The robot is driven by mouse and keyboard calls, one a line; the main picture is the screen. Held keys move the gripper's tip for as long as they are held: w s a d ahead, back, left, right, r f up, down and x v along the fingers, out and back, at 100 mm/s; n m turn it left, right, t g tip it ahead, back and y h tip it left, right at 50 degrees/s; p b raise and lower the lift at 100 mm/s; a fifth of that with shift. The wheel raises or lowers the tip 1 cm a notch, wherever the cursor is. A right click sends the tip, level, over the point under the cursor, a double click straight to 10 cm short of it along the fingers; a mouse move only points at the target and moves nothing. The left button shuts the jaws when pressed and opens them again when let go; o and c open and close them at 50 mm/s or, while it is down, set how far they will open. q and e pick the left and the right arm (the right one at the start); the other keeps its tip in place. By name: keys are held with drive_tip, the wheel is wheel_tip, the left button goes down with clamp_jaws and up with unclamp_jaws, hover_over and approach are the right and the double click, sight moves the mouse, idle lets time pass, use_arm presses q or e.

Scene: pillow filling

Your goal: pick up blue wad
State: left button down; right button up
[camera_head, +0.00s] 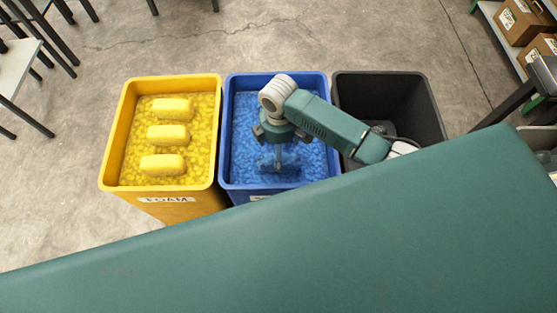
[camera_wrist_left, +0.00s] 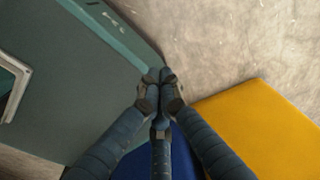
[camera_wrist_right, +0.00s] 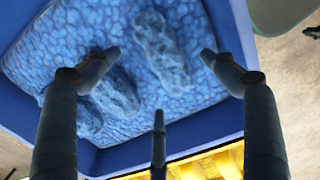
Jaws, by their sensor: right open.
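The blue bin (camera_head: 324,120) is filled with small blue pieces. In the right wrist view, lumpy blue wads lie on the filling: one (camera_wrist_right: 160,50) at the upper middle, another (camera_wrist_right: 117,93) below left of it, and a third (camera_wrist_right: 86,118) partly hidden behind a finger. My right gripper (camera_wrist_right: 160,75) is open over the bin, its fingers spread around the area of the first two wads; I see no grip on either. In the head view, my right gripper (camera_head: 278,160) points down into the bin and hides most of the wads. My left gripper (camera_wrist_left: 162,75) is shut and appears empty.
A yellow bin (camera_head: 113,150) with several yellow wads stands left of the blue bin. A dark bin (camera_head: 425,100) stands to its right. A large green surface (camera_head: 300,250) fills the foreground. Stools and shelves with boxes (camera_head: 520,22) are at the edges.

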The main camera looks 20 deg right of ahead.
drive_tip(key=shift+f, duration=0.7)
wheel_tip(320, 180, down, 5)
drive_tip(key=shift+r, duration=0.1)
drive_tip(key=shift+c, duration=1.3)
use_arm(q)
drive_tip(key=shift+w+d+f, duration=0.1)
drive_tip(key=shift+w+f, duration=0.05)
use_arm(e)
drive_tip(key=c, duration=1.1)
